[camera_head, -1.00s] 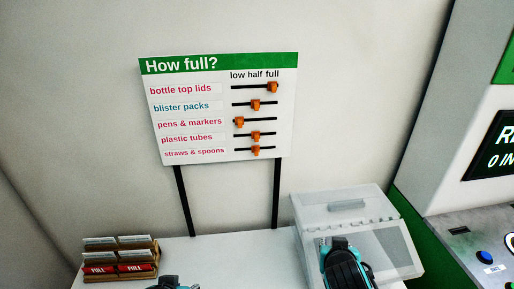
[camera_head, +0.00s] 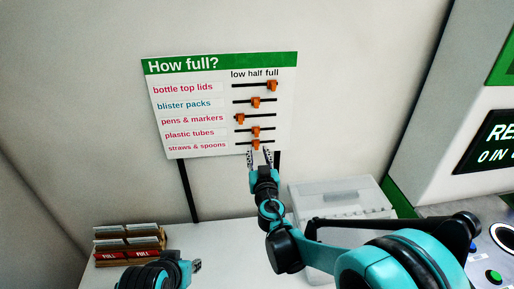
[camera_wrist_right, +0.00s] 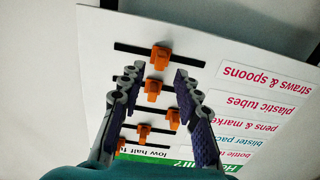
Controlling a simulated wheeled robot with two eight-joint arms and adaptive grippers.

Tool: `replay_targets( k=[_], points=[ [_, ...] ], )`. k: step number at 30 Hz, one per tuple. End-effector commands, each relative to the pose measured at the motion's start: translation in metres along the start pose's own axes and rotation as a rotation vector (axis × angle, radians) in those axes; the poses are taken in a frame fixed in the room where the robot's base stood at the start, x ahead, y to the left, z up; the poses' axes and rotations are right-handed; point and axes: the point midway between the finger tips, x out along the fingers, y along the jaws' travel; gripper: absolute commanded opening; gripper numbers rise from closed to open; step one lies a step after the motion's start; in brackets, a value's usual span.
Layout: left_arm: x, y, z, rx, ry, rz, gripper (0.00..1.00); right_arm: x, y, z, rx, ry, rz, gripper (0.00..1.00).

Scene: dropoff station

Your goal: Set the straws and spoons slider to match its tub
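The white "How full?" board (camera_head: 205,140) stands behind the table. Its bottom row is straws & spoons. That row's orange slider knob (camera_head: 256,143) is near the middle of its track, under "half"; it also shows in the right wrist view (camera_wrist_right: 160,56). My right gripper (camera_head: 260,155) is open just below this knob. In the wrist view its two fingers (camera_wrist_right: 156,74) are spread, with the knob beyond the tips, roughly between them; contact cannot be told. My left gripper (camera_head: 195,266) is low at the bottom left; its opening is unclear. The straws and spoons tub is not identifiable.
The plastic tubes knob (camera_head: 256,132) sits close above, with more knobs higher. A translucent lidded box (camera_head: 340,196) is behind my right arm. A rack of cards marked FULL (camera_head: 130,243) is at left. A machine with a screen (camera_head: 490,145) is at right.

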Motion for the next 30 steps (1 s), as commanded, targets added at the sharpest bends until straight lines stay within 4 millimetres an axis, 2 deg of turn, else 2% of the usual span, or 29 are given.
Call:
replay_targets(
  k=[3,6,17,18,21,27,30],
  points=[
    [0.001,0.000,0.001,0.000,0.000,0.000,0.33,0.019,0.000,0.000,0.000,0.000,0.001,0.33],
    [0.002,0.000,0.001,0.000,0.000,0.000,0.33,0.029,0.000,0.000,0.000,0.000,0.001,0.33],
    [0.002,0.000,0.001,0.000,0.000,0.000,0.33,0.035,0.001,0.000,0.000,-0.001,0.001,0.33],
    [0.002,0.000,0.001,0.000,0.000,0.000,0.33,0.035,0.001,0.000,0.000,-0.001,0.001,0.22],
    [0.002,0.000,0.001,0.000,0.000,0.000,0.33,0.035,0.001,0.000,0.000,-0.001,0.001,0.00],
    [0.002,0.000,0.001,0.000,0.000,0.000,0.33,0.035,-0.001,0.000,0.000,-0.001,0.001,0.00],
    [0.004,0.000,0.003,0.000,0.000,0.000,0.33,0.035,-0.014,0.001,0.000,0.000,-0.003,0.00]
  ],
)
